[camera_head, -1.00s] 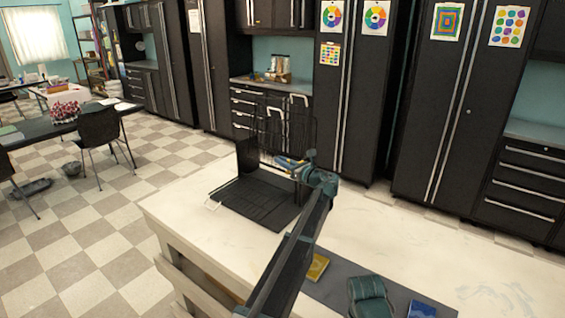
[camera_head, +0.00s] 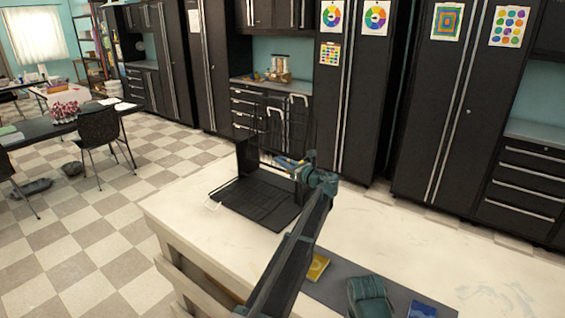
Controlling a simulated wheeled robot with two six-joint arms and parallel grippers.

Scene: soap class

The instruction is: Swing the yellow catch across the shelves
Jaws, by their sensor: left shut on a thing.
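A black rack with a flat ribbed shelf (camera_head: 258,199) and a dark upright side panel (camera_head: 247,158) stands on the pale table. Thin upright wire parts show behind it, faint against the dark cabinets. My left gripper (camera_head: 288,163) is at the rack's right rear side, above the shelf. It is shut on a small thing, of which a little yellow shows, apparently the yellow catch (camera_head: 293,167). My wrist and fingers hide most of it, so its exact angle cannot be told.
The pale table top (camera_head: 190,192) is clear left of the rack. A grey mat (camera_head: 340,287) at the front right bears a yellow item (camera_head: 318,266) and a blue item (camera_head: 424,309). Tall dark cabinets (camera_head: 355,130) stand behind the table.

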